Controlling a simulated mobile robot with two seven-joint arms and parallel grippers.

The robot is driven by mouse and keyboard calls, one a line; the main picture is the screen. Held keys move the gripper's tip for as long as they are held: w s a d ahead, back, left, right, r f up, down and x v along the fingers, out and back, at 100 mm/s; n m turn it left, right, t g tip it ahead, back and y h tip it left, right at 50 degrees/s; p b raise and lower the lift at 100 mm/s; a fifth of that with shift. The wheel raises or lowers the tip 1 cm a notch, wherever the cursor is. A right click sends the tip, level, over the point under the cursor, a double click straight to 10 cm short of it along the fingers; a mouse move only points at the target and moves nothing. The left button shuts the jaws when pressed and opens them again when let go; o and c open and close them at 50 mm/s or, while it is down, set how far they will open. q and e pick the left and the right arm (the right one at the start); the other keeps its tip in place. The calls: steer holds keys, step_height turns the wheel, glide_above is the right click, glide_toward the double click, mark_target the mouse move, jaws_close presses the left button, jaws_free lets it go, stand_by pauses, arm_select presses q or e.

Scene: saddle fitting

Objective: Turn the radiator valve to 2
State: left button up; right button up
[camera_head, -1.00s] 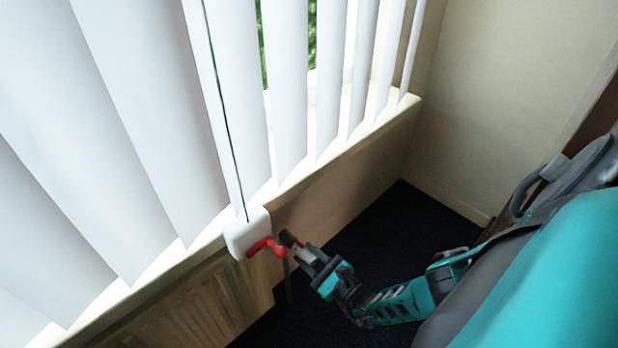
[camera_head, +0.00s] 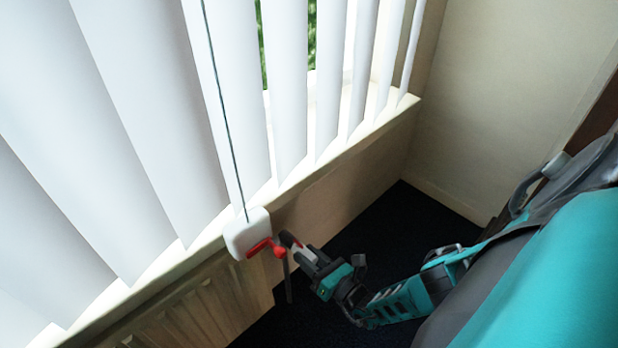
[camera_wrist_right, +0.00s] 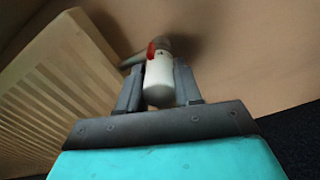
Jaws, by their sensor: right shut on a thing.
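The radiator valve has a white rounded head (camera_wrist_right: 158,84) with a red band at its far end; it sits at the radiator's edge in the right wrist view. A small dark mark shows near the red band, too small to read surely. My right gripper (camera_wrist_right: 159,88) has one finger on each side of the white head and is shut on it. In the head view my right gripper (camera_head: 296,246) is at the valve, which is mostly hidden by the fingers there. My left gripper is not in view.
The ribbed radiator (camera_head: 190,318) stands under the sill. White vertical blinds (camera_head: 150,120) cover the window. Dark carpet (camera_head: 385,225) is clear to the right.

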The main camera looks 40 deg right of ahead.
steer(key=shift+w, duration=0.1)
stand_by(0.4)
steer(key=o, duration=1)
steer(key=shift+o, duration=0.2)
